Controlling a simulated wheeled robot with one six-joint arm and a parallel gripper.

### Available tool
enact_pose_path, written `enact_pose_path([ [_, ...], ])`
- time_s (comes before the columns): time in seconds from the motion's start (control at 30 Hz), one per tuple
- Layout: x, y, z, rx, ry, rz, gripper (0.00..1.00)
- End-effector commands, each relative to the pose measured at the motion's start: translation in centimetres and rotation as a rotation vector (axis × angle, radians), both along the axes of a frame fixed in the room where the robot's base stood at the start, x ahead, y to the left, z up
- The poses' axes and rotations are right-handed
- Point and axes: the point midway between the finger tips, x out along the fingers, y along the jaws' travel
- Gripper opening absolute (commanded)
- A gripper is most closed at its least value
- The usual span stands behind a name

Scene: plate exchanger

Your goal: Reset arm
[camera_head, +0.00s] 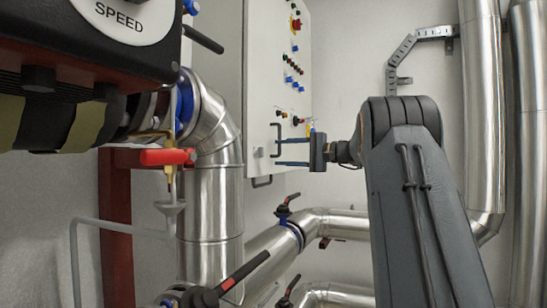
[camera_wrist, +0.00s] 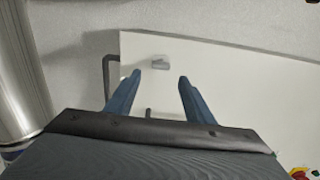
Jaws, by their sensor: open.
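My arm rises at the right of the head view, and my gripper (camera_head: 280,151) points left from its end, in front of the white control cabinet (camera_head: 262,60). The gripper's two dark blue fingers are apart, with nothing visible between them. In the wrist view my gripper (camera_wrist: 158,80) also shows its two fingers spread, with the white cabinet panel (camera_wrist: 225,75) beyond them. A small grey latch (camera_wrist: 159,63) on the panel appears just past the fingertips. A dark cabinet handle (camera_wrist: 109,75) is beside the left finger in that view. I cannot tell the exact gap to the panel.
A red-handled valve (camera_head: 165,157) is on pipework at the left, under a large dark machine with a SPEED dial (camera_head: 125,15). Silver pipes (camera_head: 212,200) with black-levered valves (camera_head: 285,210) run below. Tall pipes (camera_head: 483,100) stand at the right.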

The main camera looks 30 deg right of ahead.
Motion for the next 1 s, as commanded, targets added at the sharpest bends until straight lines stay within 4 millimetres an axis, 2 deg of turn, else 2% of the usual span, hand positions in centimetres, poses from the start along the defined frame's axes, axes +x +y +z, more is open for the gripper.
enact_pose_path([
  [0.2, -1.0, -0.7, 0.0, 0.0, 0.0, 0.0, 0.48],
  [0.7, -1.0, -0.7, 0.2, 0.0, 0.0, 0.0, 0.48],
  [0.83, -1.4, -0.7, 1.7, 0.001, -0.001, 0.0, 0.48],
  [1.0, -2.3, -0.7, 4.9, 0.001, -0.001, 0.0, 0.48],
])
